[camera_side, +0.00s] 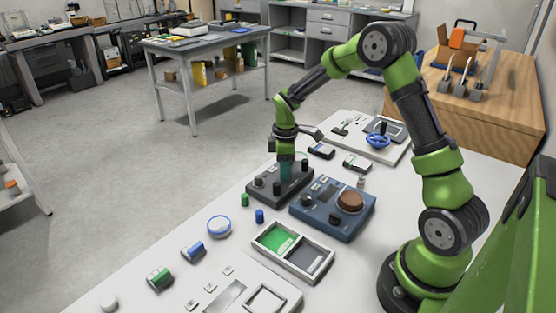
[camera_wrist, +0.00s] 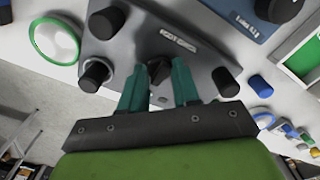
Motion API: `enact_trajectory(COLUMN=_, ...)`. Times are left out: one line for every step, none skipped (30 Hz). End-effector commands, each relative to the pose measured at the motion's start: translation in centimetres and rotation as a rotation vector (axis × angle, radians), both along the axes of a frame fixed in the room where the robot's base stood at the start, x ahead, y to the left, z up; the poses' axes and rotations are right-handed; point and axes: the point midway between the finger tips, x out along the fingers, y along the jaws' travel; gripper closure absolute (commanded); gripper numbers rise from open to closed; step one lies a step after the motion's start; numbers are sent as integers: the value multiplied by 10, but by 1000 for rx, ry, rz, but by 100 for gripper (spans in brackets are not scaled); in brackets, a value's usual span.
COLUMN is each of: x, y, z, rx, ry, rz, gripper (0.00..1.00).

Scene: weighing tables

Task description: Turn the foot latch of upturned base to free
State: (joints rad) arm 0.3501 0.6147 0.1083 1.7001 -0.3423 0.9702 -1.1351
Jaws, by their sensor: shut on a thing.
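The upturned base (camera_side: 264,189) is a dark grey box on the white table in the side view. In the wrist view its grey face (camera_wrist: 205,62) carries black round feet, such as one at the left (camera_wrist: 95,75) and one at the right (camera_wrist: 225,82), and a small label. The foot latch (camera_wrist: 158,72) is a small black knob near the middle of one edge, below the label. My gripper (camera_wrist: 160,76) has teal fingers, shut on the latch from both sides. In the side view my gripper (camera_side: 287,170) points down onto the base, and the latch is hidden there.
A blue scale (camera_side: 325,222) with a brown round piece stands close to the right of the base. Small green (camera_side: 245,200) and blue (camera_side: 260,216) cylinders stand in front. A two-part tray (camera_side: 262,244) lies nearer, and a panel with a blue handwheel (camera_side: 378,140) lies behind.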

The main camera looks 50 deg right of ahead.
Motion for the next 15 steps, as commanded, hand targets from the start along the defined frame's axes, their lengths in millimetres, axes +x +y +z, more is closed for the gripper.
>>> enact_trajectory(x=0, y=0, z=0, rx=0, ry=0, rz=0, gripper=99)
enact_trajectory(x=0, y=0, z=0, rx=0, ry=0, rz=0, gripper=99)
enact_trajectory(x=0, y=0, z=0, rx=0, ry=0, rz=-1, gripper=99)
enact_trajectory(x=0, y=0, z=0, rx=0, ry=0, rz=-3, gripper=99)
enact_trajectory(x=0, y=0, z=0, rx=0, ry=0, rz=-5, gripper=99)
enact_trajectory(x=0, y=0, z=0, rx=0, ry=0, rz=-11, gripper=99)
enact_trajectory(x=0, y=0, z=0, rx=0, ry=0, rz=-16, gripper=99)
enact_trajectory(x=0, y=0, z=0, rx=0, ry=0, rz=-22, gripper=99)
enact_trajectory(x=0, y=0, z=0, rx=0, ry=0, rz=-32, gripper=99)
enact_trajectory(x=0, y=0, z=0, rx=0, ry=0, rz=-42, gripper=99)
enact_trajectory(x=0, y=0, z=0, rx=0, ry=0, rz=-55, gripper=99)
enact_trajectory(x=0, y=1, z=1, rx=1, ry=-1, rz=-72, gripper=99)
enact_trajectory(x=0, y=1, z=1, rx=1, ry=-1, rz=-88, gripper=99)
enact_trajectory(x=0, y=1, z=1, rx=1, ry=-1, rz=-105, gripper=99)
enact_trajectory(x=0, y=0, z=1, rx=-1, ry=-1, rz=-132, gripper=99)
